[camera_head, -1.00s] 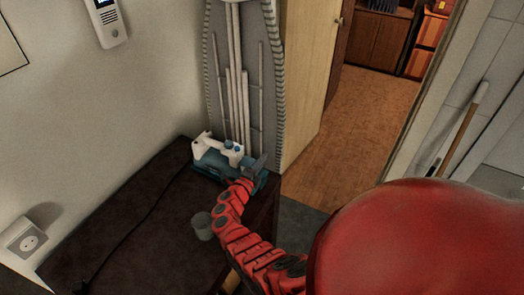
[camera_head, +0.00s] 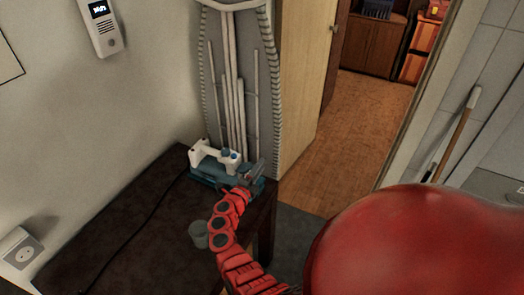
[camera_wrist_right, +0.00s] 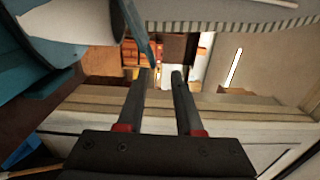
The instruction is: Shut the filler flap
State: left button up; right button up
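A white and blue steam iron (camera_head: 218,158) sits at the far end of the dark table, and part of it fills the upper left of the right wrist view (camera_wrist_right: 60,30). A thin blue pointed piece (camera_wrist_right: 138,32), which looks like the filler flap, sticks out from the iron just above my left-hand fingertip in that view. I cannot tell whether they touch. My right gripper (camera_head: 256,172) is at the iron's right end. Its two fingers (camera_wrist_right: 162,74) are apart with nothing between them. My left gripper is not in view.
A black cord runs across the table. An ironing board (camera_head: 213,75) stands upright behind the iron. The table's left part is mostly clear.

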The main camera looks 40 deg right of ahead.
jog(key=s+a+r+b, duration=0.1)
jog(key=s+a, duration=0.6)
jog(key=s, duration=0.3)
jog(key=shift+b, duration=0.35)
jog(key=shift+a, duration=0.1)
